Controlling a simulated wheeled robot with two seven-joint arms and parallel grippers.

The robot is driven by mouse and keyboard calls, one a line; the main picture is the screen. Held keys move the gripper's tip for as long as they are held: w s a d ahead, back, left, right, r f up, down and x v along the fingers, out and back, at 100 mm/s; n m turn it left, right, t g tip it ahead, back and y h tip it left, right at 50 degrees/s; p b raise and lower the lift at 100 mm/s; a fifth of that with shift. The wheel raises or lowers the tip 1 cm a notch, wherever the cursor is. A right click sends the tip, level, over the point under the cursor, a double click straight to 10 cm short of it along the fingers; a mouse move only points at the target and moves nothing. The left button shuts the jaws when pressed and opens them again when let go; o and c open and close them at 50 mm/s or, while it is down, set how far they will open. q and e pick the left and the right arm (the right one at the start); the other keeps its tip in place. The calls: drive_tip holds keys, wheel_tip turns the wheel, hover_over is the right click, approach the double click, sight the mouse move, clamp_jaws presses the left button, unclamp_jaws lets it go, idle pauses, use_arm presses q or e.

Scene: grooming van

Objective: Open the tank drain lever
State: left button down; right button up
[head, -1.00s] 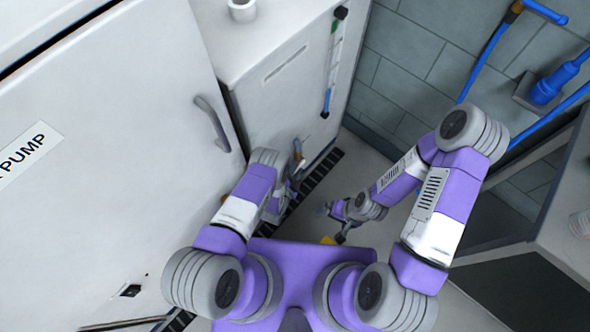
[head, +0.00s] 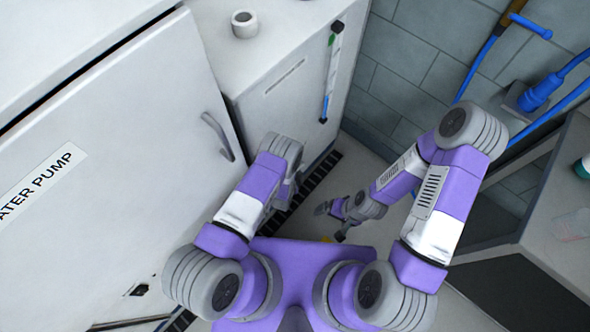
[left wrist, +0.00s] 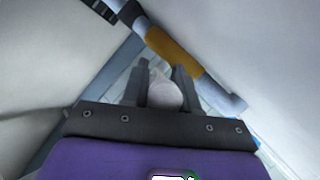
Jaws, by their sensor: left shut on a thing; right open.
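In the left wrist view, my left gripper (left wrist: 160,88) is shut on a pale grey rounded piece (left wrist: 165,92) between its fingers. It may be the drain lever's handle, but its full shape is hidden. A grey pipe with an orange band (left wrist: 173,52) runs diagonally just beyond the fingertips. In the head view, my left arm's wrist hides the left gripper and what it holds, low beside the white cabinet. My right gripper (head: 330,216) is open, low over the floor and away from the cabinet.
A white door labelled "WATER PUMP" (head: 45,185) with a grey handle (head: 218,137) stands left. A white cup (head: 244,24) sits on the cabinet top (head: 285,22). A dark floor grate (head: 318,180) runs along the cabinet base.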

use_arm(q)
drive_tip(key=shift+w+d+r+g+y, duration=0.15)
drive_tip(key=shift+r+g+y, duration=0.3)
drive_tip(key=shift+g, duration=0.45)
drive_tip(key=c, duration=1.1)
unclamp_jaws()
drive_tip(key=shift+f, duration=0.1)
